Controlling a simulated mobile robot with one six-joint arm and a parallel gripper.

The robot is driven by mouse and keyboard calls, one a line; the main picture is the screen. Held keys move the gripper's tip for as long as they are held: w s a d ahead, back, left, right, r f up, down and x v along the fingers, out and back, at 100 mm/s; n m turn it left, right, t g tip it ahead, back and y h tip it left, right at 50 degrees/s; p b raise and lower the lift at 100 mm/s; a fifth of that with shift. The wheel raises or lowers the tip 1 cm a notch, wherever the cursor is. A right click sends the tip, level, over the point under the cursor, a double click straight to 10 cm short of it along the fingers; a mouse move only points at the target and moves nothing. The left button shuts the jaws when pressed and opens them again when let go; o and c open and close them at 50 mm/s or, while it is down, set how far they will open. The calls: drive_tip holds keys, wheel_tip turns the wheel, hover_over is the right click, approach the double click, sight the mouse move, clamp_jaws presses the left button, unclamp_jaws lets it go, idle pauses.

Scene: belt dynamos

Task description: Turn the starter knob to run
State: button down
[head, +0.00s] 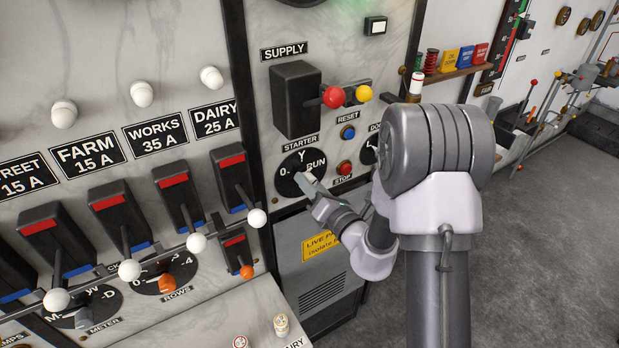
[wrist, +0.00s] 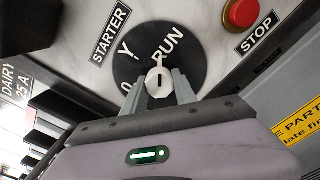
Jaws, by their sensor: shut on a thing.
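The starter dial (head: 288,184) is a black disc marked 0, Y and RUN, under the STARTER label on the pale marble panel. It also shows in the wrist view (wrist: 132,66). Its knob (wrist: 158,76) is a small pale round piece with a dark mark, at the disc's middle. My gripper (wrist: 160,88) is shut on the knob, with one grey finger on each side. In the head view my gripper (head: 311,185) reaches the dial from the lower right and hides most of the knob. I cannot tell for sure which label the knob points at.
A red STOP button (head: 344,168) sits close right of the dial, below a blue RESET button (head: 348,132). The SUPPLY switch (head: 296,100) is above. White-knobbed levers (head: 257,218) stick out at the left. A grey cabinet (head: 315,268) is below; open floor lies right.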

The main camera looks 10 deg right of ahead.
drive_tip(key=shift+m+p, duration=0.35)
drive_tip(key=shift+m, duration=0.25)
drive_tip(key=c, duration=1)
unclamp_jaws()
drive_tip(key=p+v, duration=0.8)
drive_tip(key=v, duration=0.9)
drive_tip(key=shift+s, duration=0.2)
